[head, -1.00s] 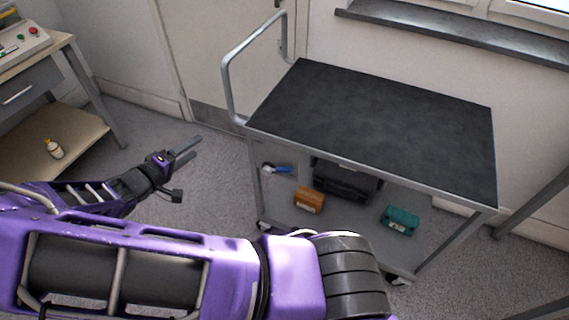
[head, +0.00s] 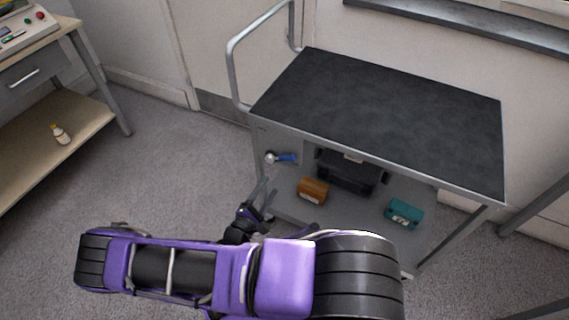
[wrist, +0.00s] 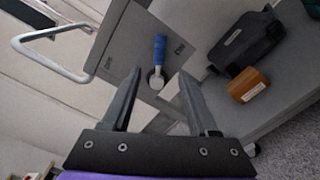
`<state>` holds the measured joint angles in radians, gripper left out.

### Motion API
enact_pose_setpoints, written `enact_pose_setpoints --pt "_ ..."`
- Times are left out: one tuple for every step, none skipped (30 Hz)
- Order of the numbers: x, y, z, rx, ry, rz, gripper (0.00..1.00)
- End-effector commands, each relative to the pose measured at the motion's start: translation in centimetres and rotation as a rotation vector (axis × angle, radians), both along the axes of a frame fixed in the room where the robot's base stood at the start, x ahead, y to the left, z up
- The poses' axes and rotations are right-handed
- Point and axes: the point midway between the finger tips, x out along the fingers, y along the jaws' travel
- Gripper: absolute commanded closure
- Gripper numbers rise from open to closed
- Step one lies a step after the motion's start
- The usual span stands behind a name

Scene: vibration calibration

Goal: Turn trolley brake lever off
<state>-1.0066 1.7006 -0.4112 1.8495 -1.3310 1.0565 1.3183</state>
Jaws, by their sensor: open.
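The trolley (head: 262,140) stands against the wall with a dark top and a lower shelf. Its brake lever (head: 283,158) has a blue handle on a round silver pivot, mounted on a grey panel at the trolley's left end. In the wrist view the lever (wrist: 159,54) shows between and beyond my fingers, with markings on the panel at both sides of it. My gripper (head: 263,196) is open and empty, below and slightly left of the lever in the head view. In the wrist view my gripper (wrist: 155,95) shows both fingers apart, not visibly touching the lever.
On the lower shelf (head: 350,212) are an orange-brown box (head: 313,190), a black case (head: 350,173) and a teal box (head: 404,213). The trolley's push handle (head: 233,72) rises at the left. A bench (head: 95,110) with a small bottle (head: 60,134) stands at left; the floor between is clear.

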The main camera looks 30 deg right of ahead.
Motion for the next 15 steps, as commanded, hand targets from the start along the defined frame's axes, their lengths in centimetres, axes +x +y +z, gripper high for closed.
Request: enact_pose_setpoints --pt "0.7 -1.0 0.0 -0.001 -0.002 -0.003 0.4" --pt "1.1 -1.5 0.0 -0.001 -0.002 -0.003 0.4" --pt "1.6 -2.3 -0.1 0.0 -0.001 -0.004 0.4" --pt "2.0 -2.8 0.0 -0.002 -0.001 -0.003 0.4" --pt "2.4 -3.3 -0.1 -0.002 -0.001 -0.003 0.4" --pt "3.0 -4.0 -0.1 0.0 -0.001 -0.004 0.4" --pt "3.4 -4.5 -0.1 -0.001 -0.002 -0.003 0.4" --pt "3.7 -5.0 -0.1 0.0 -0.003 -0.003 0.4" --pt "4.3 -5.6 -0.1 0.001 -0.002 -0.003 0.4" --pt "4.6 -6.1 -0.1 0.001 -0.002 -0.003 0.4" --pt "4.9 -6.5 -0.1 0.001 -0.002 -0.003 0.4" --pt "5.4 -7.0 -0.1 -0.001 -0.002 -0.003 0.4" --pt "5.7 -7.4 -0.1 0.0 -0.001 -0.002 0.4" --pt "5.9 -7.7 -0.1 0.001 -0.002 -0.002 0.4" --pt "6.2 -8.1 -0.1 0.001 -0.002 -0.002 0.4"
